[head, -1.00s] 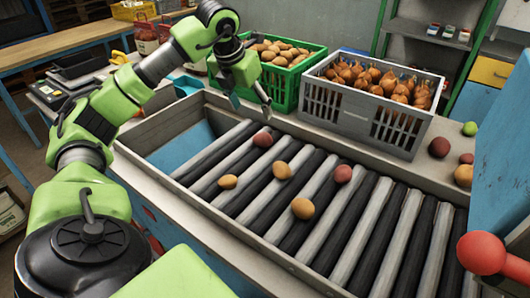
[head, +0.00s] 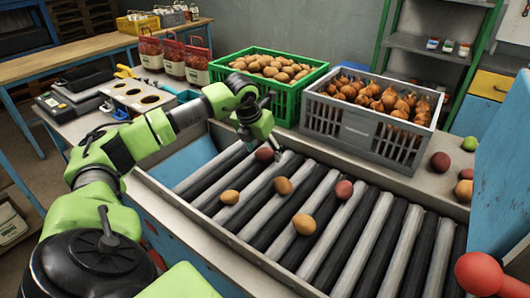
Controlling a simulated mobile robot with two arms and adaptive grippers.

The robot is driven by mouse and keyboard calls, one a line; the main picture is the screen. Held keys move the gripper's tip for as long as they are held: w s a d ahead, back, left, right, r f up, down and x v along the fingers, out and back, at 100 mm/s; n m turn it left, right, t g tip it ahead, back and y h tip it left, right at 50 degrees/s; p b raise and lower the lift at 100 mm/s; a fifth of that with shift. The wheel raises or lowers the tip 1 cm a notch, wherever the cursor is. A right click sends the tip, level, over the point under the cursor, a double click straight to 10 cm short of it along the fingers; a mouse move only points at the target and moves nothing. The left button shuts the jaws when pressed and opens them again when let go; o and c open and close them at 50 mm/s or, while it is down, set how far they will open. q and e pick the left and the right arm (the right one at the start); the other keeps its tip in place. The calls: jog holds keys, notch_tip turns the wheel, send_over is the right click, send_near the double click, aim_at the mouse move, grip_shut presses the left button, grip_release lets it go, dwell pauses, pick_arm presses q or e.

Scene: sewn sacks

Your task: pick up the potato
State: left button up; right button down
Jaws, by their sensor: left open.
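Several round items lie apart on the roller bed (head: 400,235). Three are yellow-brown, like potatoes: one potato at the left (head: 229,197), one in the middle (head: 283,186) and one nearer the front (head: 304,224). Two are reddish: one at the back (head: 264,154) and one at the right (head: 344,189). My left gripper (head: 262,146) is open and points down at the back reddish item, its fingers close around or just in front of it. I cannot tell whether they touch it. More potatoes fill the green crate (head: 298,101) behind. My right gripper is not in view.
A grey crate (head: 354,129) of onions stands right of the green crate. Several loose round items, one green (head: 470,144), lie on the right ledge. Red-brown bags (head: 173,57) stand at back left.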

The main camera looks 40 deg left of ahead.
pick_arm(q)
jog(key=shift+w+a+f, duration=0.1)
jog(key=shift+w+f, duration=0.2)
jog(key=shift+f, duration=0.35)
jog(key=c, duration=1.2)
jog(key=shift+r, duration=0.1)
jog(key=shift+c, duration=0.2)
